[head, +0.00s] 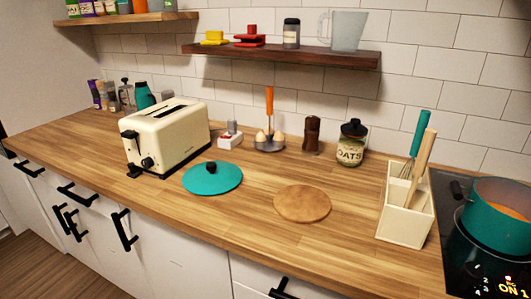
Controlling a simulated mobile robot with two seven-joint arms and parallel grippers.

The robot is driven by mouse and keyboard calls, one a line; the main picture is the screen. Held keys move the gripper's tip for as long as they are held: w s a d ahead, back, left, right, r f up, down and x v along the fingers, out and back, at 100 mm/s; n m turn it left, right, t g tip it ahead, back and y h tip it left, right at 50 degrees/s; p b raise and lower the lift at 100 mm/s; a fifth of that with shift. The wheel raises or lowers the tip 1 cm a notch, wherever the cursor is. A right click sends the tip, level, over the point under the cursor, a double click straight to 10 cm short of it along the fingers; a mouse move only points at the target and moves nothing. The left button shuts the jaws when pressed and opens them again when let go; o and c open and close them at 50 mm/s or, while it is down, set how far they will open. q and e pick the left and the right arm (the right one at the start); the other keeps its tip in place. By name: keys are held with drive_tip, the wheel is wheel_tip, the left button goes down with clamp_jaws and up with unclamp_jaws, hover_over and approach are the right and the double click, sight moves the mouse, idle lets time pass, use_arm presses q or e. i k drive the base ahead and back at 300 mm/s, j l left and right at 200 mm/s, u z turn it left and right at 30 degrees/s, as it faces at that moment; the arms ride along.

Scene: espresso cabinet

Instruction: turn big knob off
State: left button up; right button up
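The black cooktop (452,262) is at the right edge and is cut off by the frame. Lit white digits and a glowing yellow "ON 1" readout (510,288) show at its front. I cannot make out a big knob there; the front of the cooktop lies outside the picture. A teal pot (490,218) with orange contents stands on the cooktop. The cream toaster (172,132) at the left of the counter has a small dark knob (147,163) on its end. Neither of my grippers is in view.
A wooden counter (250,210) holds a teal lid (212,178), a round wooden board (302,203), an oats jar (351,147) and a pepper mill (311,134). A cream utensil holder (404,213) stands just left of the cooktop. The front middle counter is clear.

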sight(471, 273)
drive_tip(key=z, duration=1.95)
